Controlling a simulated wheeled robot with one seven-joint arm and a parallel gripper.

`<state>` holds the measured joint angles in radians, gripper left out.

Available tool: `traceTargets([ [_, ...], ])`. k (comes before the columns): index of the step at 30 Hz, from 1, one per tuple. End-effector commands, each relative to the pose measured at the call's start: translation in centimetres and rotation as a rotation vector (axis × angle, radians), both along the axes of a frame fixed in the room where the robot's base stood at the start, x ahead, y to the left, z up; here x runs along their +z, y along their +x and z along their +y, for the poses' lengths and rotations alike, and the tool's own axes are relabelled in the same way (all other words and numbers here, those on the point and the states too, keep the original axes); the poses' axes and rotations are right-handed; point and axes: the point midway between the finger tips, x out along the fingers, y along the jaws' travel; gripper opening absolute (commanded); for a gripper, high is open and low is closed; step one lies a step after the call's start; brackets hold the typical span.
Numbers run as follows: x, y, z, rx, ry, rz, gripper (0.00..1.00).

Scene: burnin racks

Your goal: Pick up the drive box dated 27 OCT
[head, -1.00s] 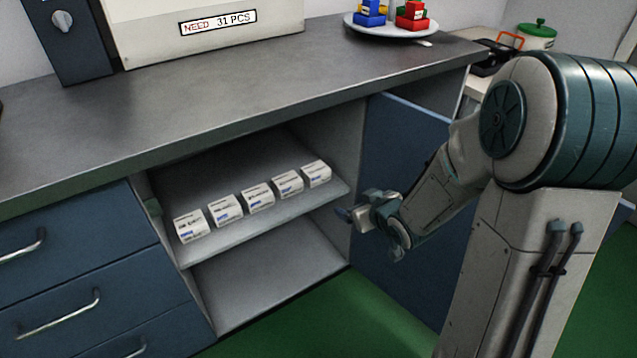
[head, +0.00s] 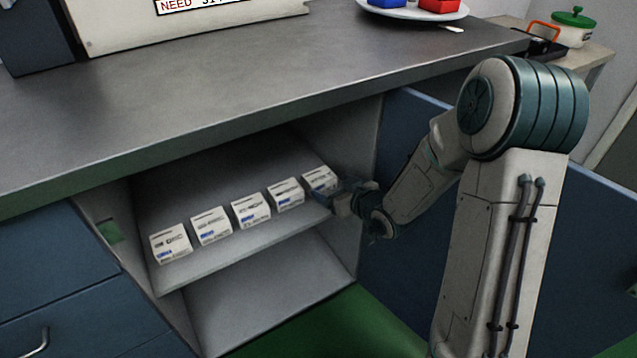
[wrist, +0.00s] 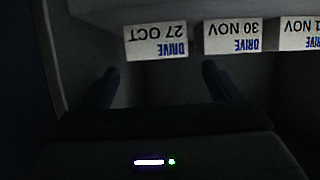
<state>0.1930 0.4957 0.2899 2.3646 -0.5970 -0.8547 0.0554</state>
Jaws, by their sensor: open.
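The drive box dated 27 OCT (wrist: 157,42) is white with black and blue print, upside down in the wrist view. In the head view it is the rightmost box (head: 319,178) of a row on the cabinet shelf, partly hidden by my gripper there. My gripper (wrist: 160,72) is open and empty, its two dark fingers pointing at this box. The box lies ahead of the fingertips, within the span of the gap, with a gap still visible. In the head view my gripper (head: 337,190) is at the shelf's right front edge.
A box dated 30 NOV (wrist: 233,37) stands beside it, with a gap between. Several similar boxes line the shelf (head: 225,258). The cabinet's side wall is close on the 27 OCT box's other side. The countertop (head: 250,90) overhangs the shelf. An open blue door (head: 400,125) stands at right.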

Motion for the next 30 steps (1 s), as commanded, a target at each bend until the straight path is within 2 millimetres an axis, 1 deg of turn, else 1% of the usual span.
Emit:
traceTargets([
  [1, -0.7, 0.8, 0.5, 0.000, 0.001, 0.001, 0.84],
  [3, -1.1, 1.7, 1.0, -0.002, 0.000, 0.000, 0.84],
  [6, -1.4, 2.5, 1.6, -0.002, 0.000, 0.001, 0.84],
  [11, -1.8, 3.2, 2.2, -0.001, 0.000, 0.000, 0.84],
  [15, -2.7, 4.8, 3.4, 0.002, 0.001, 0.000, 0.84],
  [18, -3.1, 5.9, 4.2, 0.003, 0.002, 0.000, 0.84],
  [21, -3.4, 6.6, 4.7, 0.002, 0.001, 0.000, 0.84],
  [29, -3.3, 6.8, 4.8, 0.002, 0.000, 0.001, 0.84],
  [30, -3.3, 6.8, 4.8, 0.002, 0.000, 0.001, 0.75],
])
